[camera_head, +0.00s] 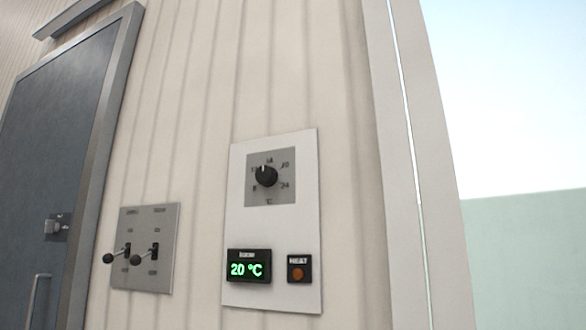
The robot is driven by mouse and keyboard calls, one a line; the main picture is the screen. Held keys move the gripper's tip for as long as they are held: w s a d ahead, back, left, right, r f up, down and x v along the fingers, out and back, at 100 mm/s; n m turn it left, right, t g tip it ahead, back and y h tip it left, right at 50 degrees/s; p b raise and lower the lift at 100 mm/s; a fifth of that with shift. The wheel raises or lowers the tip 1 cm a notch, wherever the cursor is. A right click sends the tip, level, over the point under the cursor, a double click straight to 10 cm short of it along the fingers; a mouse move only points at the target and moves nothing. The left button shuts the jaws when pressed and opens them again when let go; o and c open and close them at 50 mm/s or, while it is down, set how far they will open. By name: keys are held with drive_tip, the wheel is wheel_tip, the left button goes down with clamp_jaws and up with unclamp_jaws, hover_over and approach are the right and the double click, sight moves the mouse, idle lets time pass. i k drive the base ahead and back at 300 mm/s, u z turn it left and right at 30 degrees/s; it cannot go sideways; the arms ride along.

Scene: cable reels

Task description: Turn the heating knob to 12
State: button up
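The heating knob (266,176) is black and round, on a grey dial plate (285,198) in the upper part of a white wall panel (236,215). Small numbers ring the knob and a °C mark sits below it; the numbers are too small to read surely. The knob's pale pointer mark is near its top, tilted slightly left, seemingly between the upper-left number and the top number. A display (248,268) below shows 20 °C in green. My gripper is not in view.
A small dark box with an orange-brown button (298,273) sits right of the display. Left is a grey plate (160,222) with two protruding black-knobbed levers (131,256). A blue-grey door (50,130) with a handle is far left. A pale post (405,150) stands right. Nothing blocks the knob's front.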

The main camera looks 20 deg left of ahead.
sight(266, 175)
drive_tip(key=z, duration=0.3)
drive_tip(key=k, duration=0.6)
drive_tip(key=u, duration=0.95)
drive_tip(key=i, duration=0.8)
drive_tip(key=u, duration=1.25)
drive_tip(key=i, duration=0.2)
drive_tip(key=u, duration=0.1)
